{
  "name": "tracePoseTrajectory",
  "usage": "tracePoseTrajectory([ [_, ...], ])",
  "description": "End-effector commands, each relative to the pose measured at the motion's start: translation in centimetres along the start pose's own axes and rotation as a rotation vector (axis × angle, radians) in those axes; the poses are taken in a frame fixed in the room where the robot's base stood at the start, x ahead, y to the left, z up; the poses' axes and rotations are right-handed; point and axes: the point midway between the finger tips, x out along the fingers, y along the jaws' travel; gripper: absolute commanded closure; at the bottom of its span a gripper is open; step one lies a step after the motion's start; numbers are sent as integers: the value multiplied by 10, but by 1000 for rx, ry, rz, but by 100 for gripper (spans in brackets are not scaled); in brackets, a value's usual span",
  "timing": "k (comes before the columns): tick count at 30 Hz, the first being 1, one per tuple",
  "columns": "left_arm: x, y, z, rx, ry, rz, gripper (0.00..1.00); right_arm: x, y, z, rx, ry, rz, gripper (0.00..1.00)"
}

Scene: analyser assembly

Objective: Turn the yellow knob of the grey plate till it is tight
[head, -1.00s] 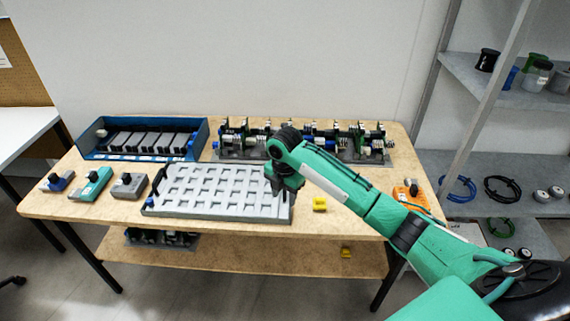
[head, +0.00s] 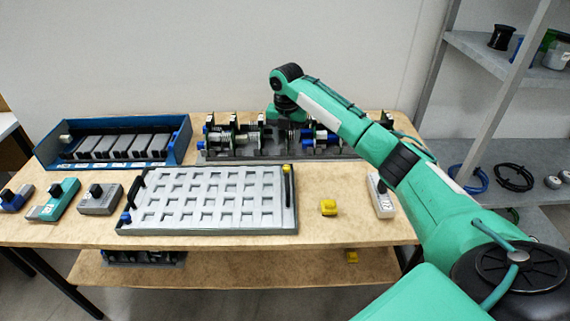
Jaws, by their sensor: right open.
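The grey plate (head: 215,228) lies flat on the wooden table, with rows of square recesses and a dark handle at each short side. A small yellow knob (head: 287,168) shows at the plate's far right corner, by the right handle. A blue knob (head: 126,218) sits at its near left corner. My right gripper (head: 284,116) is open, beyond the plate's far edge and in front of the row of mechanisms; it is apart from the yellow knob. Its fingertips are small and hard to make out. My left gripper is out of view.
A row of mechanisms (head: 238,140) stands behind the plate. A blue tray (head: 178,150) with grey modules is at the back left. Several small knobbed blocks lie left of the plate.

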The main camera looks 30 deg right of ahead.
Motion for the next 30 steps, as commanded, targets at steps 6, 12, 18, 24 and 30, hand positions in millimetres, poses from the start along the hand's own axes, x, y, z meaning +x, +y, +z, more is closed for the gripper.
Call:
tracePoseTrajectory([
  [6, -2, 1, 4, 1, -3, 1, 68, 49, -1, -1, 1, 2, -4, 55],
  [12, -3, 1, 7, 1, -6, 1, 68, 84, 0, -1, 1, 2, -2, 55],
  [18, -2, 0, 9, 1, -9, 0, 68, 100, 0, 0, 1, -1, -1, 55],
  [24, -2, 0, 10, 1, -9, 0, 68, 103, 0, 0, 0, -1, -1, 55],
  [30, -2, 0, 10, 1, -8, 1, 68, 103, 0, 0, 1, -1, -1, 71],
])
